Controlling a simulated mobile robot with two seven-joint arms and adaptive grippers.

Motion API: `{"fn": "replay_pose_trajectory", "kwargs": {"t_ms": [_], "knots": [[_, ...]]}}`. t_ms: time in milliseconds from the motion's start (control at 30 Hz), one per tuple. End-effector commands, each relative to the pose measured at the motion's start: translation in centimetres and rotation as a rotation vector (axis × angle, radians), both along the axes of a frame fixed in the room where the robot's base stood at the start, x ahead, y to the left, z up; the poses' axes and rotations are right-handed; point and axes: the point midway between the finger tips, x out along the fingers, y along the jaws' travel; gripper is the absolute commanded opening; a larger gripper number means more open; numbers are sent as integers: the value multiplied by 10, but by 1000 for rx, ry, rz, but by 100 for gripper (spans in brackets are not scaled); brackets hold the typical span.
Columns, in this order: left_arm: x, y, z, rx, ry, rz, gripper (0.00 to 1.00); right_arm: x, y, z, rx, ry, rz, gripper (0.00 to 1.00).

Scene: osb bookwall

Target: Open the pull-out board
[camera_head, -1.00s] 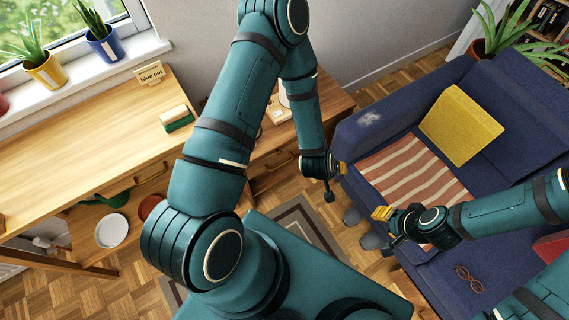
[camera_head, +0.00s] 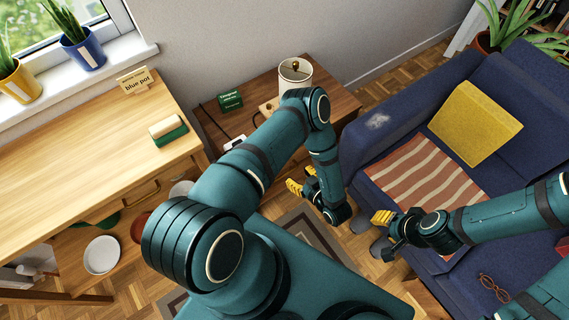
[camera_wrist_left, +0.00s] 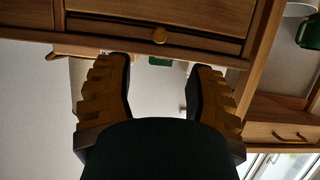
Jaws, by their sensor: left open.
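My left gripper (camera_head: 303,179) is in front of that table, open and empty. In the left wrist view its two fingers (camera_wrist_left: 160,78) lie apart, below the knob in the picture and not touching it. My right gripper (camera_head: 384,220) is over the sofa edge; its opening is unclear.
A desk (camera_head: 75,165) with a handled drawer stands at left. A blue sofa (camera_head: 372,150) stands close at right. Some floor shows between table and sofa.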

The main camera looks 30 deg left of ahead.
Motion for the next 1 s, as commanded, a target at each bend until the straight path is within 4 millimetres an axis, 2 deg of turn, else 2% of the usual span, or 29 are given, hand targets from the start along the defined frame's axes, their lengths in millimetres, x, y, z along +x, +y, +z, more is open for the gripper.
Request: {"fn": "replay_pose_trajectory", "kwargs": {"t_ms": [33,300,500,700,967,1000], "knots": [[4,11,-6,1,-2,5,55,1,0,-4,0,-2,-1,39],[22,55,-25,0,-1,3,55,3,0,-16,-1,-7,-2,39],[31,75,-35,-1,0,0,55,4,-1,-21,-2,-9,-3,39],[34,83,-37,-1,-1,-1,55,5,-1,-22,-2,-10,-3,39],[34,83,-37,-1,-1,-1,54,5,-1,-22,-2,-10,-3,39],[34,83,-37,-1,-1,-1,40,5,-1,-22,-2,-10,-3,39]]}}
